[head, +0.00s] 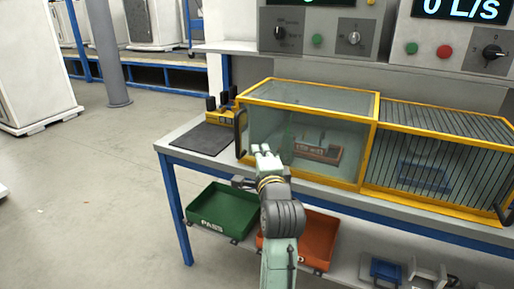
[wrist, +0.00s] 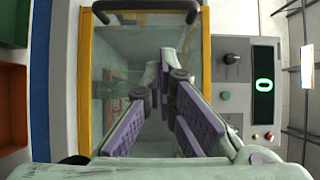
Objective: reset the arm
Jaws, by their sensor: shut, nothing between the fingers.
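My gripper (wrist: 168,68) shows in the wrist view with its purple-padded fingers drawn together at the tips and nothing held between them. It points toward the clear front of a yellow-framed chamber (wrist: 86,75), whose picture is turned on its side here. In the head view my arm reaches up from the bottom centre, and its pale green end is in front of the glass of the same chamber (head: 320,90). I cannot tell how far the gripper is from the glass. A red-brown block-like item (head: 318,150) is seen through the glass.
A barred yellow cage (head: 440,150) adjoins the chamber on the right. A dark mat (head: 203,138) lies on the bench's left end. A green tray (head: 222,207) and an orange tray (head: 318,240) are below the benchtop. Control boxes (head: 325,28) stand behind. The floor at left is clear.

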